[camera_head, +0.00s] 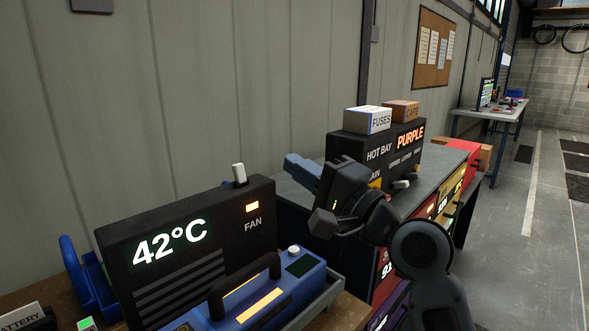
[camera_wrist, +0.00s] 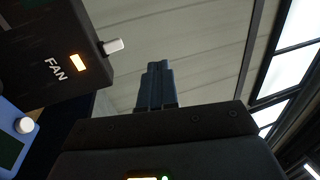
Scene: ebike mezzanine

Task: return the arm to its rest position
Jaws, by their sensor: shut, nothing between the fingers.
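My gripper (camera_head: 300,168) is raised above the gap between the black fan unit and the hot bay box, its blue fingers pointing left toward the wall. In the wrist view its fingers (camera_wrist: 155,85) are together, with nothing seen between them. My dark arm (camera_head: 420,250) reaches up from the lower right and bends at the wrist. The gripper looks apart from the things around it.
The black fan unit (camera_head: 110,243) reads 42°C and has a white switch (camera_head: 239,174) on top. A blue case (camera_head: 262,300) with a handle stands before it. The hot bay box (camera_head: 345,147) carries FUSES (camera_head: 368,121) and CAPS (camera_head: 403,111) boxes. Open floor (camera_head: 540,230) lies right.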

